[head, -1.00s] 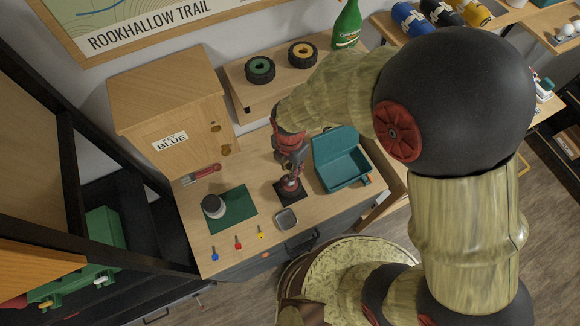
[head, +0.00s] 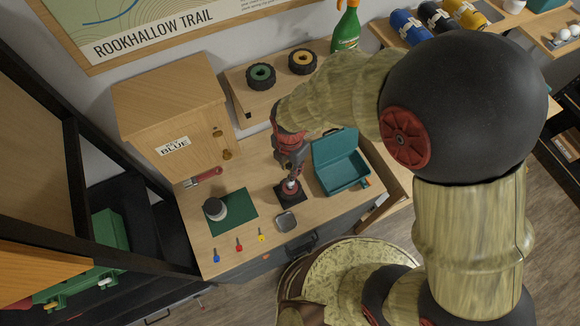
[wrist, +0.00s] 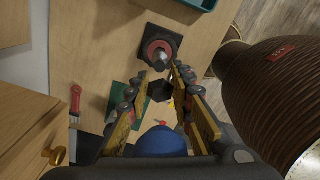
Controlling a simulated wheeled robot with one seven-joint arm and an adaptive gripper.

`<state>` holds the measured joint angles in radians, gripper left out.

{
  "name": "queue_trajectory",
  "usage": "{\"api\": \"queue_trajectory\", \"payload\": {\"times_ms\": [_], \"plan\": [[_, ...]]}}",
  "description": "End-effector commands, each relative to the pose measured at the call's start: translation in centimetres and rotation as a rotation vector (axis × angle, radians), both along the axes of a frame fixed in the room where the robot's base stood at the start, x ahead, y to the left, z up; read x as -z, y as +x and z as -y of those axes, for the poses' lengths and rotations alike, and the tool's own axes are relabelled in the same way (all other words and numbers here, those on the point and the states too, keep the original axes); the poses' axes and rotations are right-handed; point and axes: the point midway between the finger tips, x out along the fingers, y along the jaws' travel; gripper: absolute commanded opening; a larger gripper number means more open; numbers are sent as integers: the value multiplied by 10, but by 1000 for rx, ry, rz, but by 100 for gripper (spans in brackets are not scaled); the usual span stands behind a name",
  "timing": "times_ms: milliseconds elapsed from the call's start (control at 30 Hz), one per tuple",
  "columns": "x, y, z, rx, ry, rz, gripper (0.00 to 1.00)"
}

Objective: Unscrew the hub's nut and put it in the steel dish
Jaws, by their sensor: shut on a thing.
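The hub (head: 290,191) stands on a black square base on the workbench, with a red ring and a pale stud at its centre. It also shows in the wrist view (wrist: 159,51). My gripper (head: 291,173) points down just above the hub. In the wrist view its fingers (wrist: 160,80) are closed around a dark hexagonal nut (wrist: 160,90), which looks apart from the hub. I cannot make the dish out in the wrist view.
An open teal box (head: 342,176) stands right of the hub. Several coloured keys (head: 238,244) lie along the front edge. A wooden cabinet (head: 172,105) and a shelf with wheels (head: 261,76) stand behind.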

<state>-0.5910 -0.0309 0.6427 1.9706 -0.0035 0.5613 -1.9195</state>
Motion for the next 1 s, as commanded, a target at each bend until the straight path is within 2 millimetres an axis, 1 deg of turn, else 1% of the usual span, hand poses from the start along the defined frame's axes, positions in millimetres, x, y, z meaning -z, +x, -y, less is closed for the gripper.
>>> {"api": "queue_trajectory", "payload": {"times_ms": [33, 100, 567, 867, 1000], "plan": [[-6, 0, 0, 0, 1, 1, 0], [-12, 0, 0, 0, 1, 1, 0], [-44, 0, 0, 0, 1, 1, 0], [-44, 0, 0, 0, 0, 0, 0], [-41, 1, 0, 2, 0, 0, 0]]}}
